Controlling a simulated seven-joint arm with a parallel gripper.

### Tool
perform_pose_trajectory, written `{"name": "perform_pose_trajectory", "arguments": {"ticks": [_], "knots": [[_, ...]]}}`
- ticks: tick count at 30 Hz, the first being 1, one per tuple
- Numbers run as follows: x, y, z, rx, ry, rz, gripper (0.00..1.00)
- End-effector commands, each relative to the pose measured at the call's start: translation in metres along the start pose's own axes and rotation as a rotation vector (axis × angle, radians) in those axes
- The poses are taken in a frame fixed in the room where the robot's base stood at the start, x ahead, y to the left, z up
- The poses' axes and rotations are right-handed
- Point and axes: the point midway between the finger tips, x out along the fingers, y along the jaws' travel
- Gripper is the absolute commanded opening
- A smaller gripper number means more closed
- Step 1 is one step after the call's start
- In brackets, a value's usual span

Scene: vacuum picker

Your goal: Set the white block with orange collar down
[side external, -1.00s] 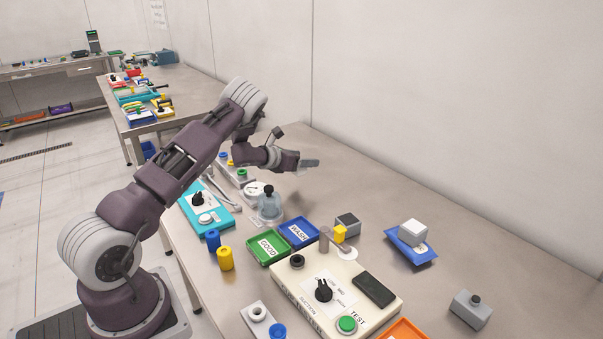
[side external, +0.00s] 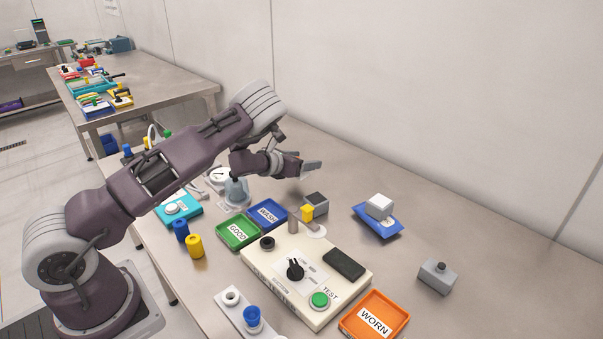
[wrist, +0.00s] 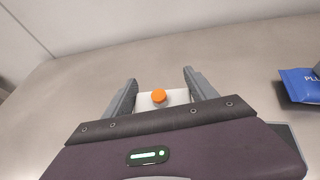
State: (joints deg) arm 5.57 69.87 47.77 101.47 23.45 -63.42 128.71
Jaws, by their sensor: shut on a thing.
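My gripper (side external: 311,168) is over the far part of the bench, beyond the blue WASH tray, with its fingers pointing right in the side view. In the wrist view, the white block (wrist: 178,97) with its orange collar (wrist: 158,96) sits between the two fingers of my gripper (wrist: 159,76), which is shut on it. The collar faces the camera. The lower part of the block is hidden behind the gripper body. In the side view I cannot make out the block. Whether it touches the bench is unclear.
A grey block (side external: 316,197) with a yellow part stands near the gripper. A blue packet (side external: 364,222) under a white-grey block (side external: 379,205) lies to the right. The WASH tray (side external: 283,222), green tray (side external: 228,246) and cream test box (side external: 262,262) are nearer. Bare bench surrounds the packet.

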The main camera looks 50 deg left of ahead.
Motion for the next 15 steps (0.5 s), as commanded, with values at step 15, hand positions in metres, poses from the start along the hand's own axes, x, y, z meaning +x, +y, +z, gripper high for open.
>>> {"name": "perform_pose_trajectory", "arguments": {"ticks": [15], "knots": [[0.015, 0.000, -0.036, 0.000, 0.001, 0.000, 0.22]]}}
